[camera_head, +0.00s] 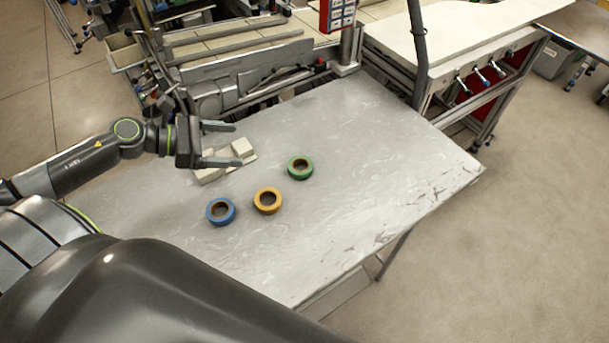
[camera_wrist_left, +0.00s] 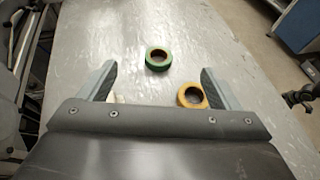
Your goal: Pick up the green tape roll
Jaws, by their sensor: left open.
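The green tape roll (camera_head: 300,168) lies flat on the grey table (camera_head: 390,150), farthest right of three rolls in the head view. It also shows in the left wrist view (camera_wrist_left: 158,59), ahead of and between the fingers. My left gripper (camera_head: 236,145) is open and empty above the table, to the left of the green roll and apart from it. In the left wrist view its two fingers (camera_wrist_left: 158,82) are spread wide. My right gripper is not in view.
A yellow-orange tape roll (camera_head: 268,201) lies near the green one, and a blue roll (camera_head: 221,211) lies left of it. Pale blocks (camera_head: 243,148) sit under my left gripper. The table's right part is clear. A dark pole (camera_head: 418,50) stands beyond the far edge.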

